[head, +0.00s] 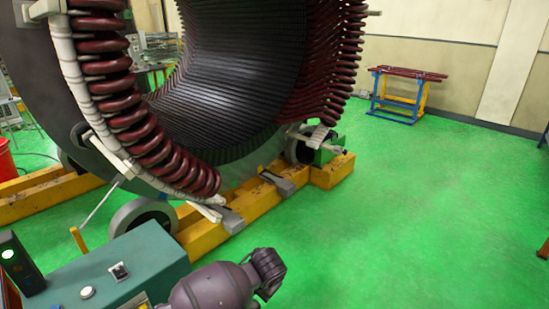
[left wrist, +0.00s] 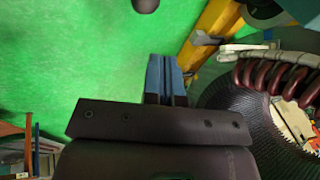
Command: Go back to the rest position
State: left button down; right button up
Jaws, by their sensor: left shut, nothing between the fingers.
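My left gripper (left wrist: 165,58) shows in the left wrist view with its blue fingers together, and nothing is between them. It points over open green floor, and the stator lies to its right in that view. In the head view the gripper's fingers do not show; one of my arm links stands at the bottom middle. The large stator (head: 232,70) with dark red coils fills the upper left of the head view. Its coils also show in the left wrist view (left wrist: 285,75). My right gripper is in neither view.
A yellow beam base (head: 265,202) with wheels carries the stator. A teal control box (head: 115,268) stands in front at the lower left. A blue and yellow stand (head: 400,95) holds dark red bars by the wall. The green floor (head: 420,200) on the right is clear.

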pick_arm(q)
jog(key=w+d+r+m+t+h, duration=0.25)
jog(key=d+r+t+h, duration=0.4)
jog(key=r+h, duration=0.35)
jog(key=s+a+f+n+t+y, duration=0.25)
jog(key=s+a, duration=0.25)
jog(key=a, duration=0.4)
jog(key=s+a+f+n+t+y, duration=0.1)
jog(key=s+a+n+t+y, duration=0.15)
jog(key=s+a, duration=0.55)
jog(key=s+a+f+n+g+y, duration=0.1)
jog(key=s+a+f+g, duration=0.1)
jog(key=s+a+f, duration=0.3)
jog(key=s+a+f+n+g+y+b, duration=0.1)
jog(key=s+a+f+n, duration=0.1)
jog(key=s+a+f, duration=0.3)
jog(key=s+a, duration=0.1)
jog(key=s, duration=0.3)
jog(key=shift+s+f+g+y, duration=0.3)
jog(key=shift+f+g, duration=0.05)
jog(key=shift+n, duration=0.25)
